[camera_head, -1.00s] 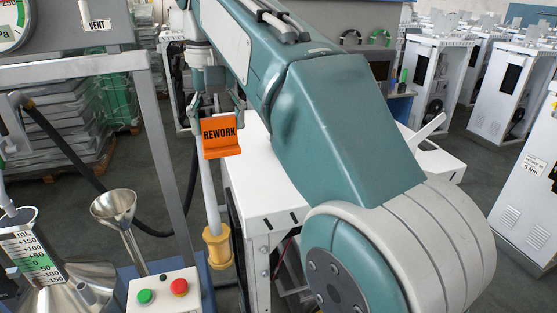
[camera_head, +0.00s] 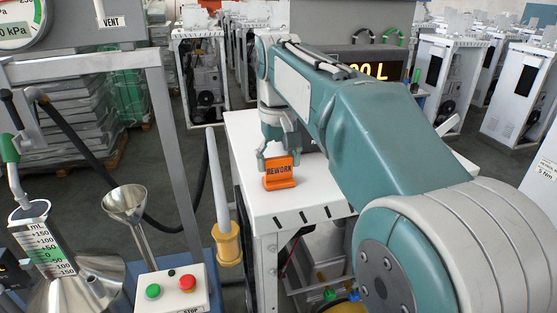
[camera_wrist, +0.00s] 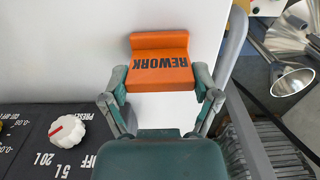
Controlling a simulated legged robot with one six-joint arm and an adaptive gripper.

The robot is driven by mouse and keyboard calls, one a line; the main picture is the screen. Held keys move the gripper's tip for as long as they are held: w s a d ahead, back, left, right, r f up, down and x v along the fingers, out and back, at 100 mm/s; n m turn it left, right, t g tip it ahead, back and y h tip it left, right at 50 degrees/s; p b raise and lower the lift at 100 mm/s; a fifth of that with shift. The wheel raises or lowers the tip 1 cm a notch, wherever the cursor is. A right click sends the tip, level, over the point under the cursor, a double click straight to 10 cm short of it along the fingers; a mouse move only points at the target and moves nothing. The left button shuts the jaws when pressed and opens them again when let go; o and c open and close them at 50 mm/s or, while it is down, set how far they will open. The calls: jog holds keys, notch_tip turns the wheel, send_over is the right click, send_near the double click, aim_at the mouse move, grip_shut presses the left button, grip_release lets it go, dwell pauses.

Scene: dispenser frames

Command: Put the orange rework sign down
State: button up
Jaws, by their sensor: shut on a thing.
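The orange rework sign (camera_head: 279,180) is a small upright plate with black "REWORK" lettering and a thicker foot. My gripper (camera_head: 279,160) is shut on it, one finger at each side. The sign is over the white tabletop (camera_head: 250,130), near its left part; I cannot tell whether its foot touches the top. In the wrist view the sign (camera_wrist: 160,72) sits level between the fingertips of my gripper (camera_wrist: 160,85), with the white surface behind it.
A dark unit with a lit display (camera_head: 378,70) stands at the table's back right. A black panel with a white knob (camera_wrist: 67,130) shows in the wrist view. A metal funnel (camera_head: 125,205) and a button box (camera_head: 172,288) are left.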

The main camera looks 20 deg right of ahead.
aim_at(279, 158)
jog(key=o, duration=1)
jog(key=shift+c, duration=0.2)
notch_tip(279, 158, up, 12)
jog(key=s+f+t, duration=0.5)
jog(key=s+f, duration=1.5)
jog(key=f, duration=0.4)
jog(key=shift+s+d+t, duration=0.15)
jog(key=shift+d+t, duration=0.15)
jog(key=shift+d, duration=0.1)
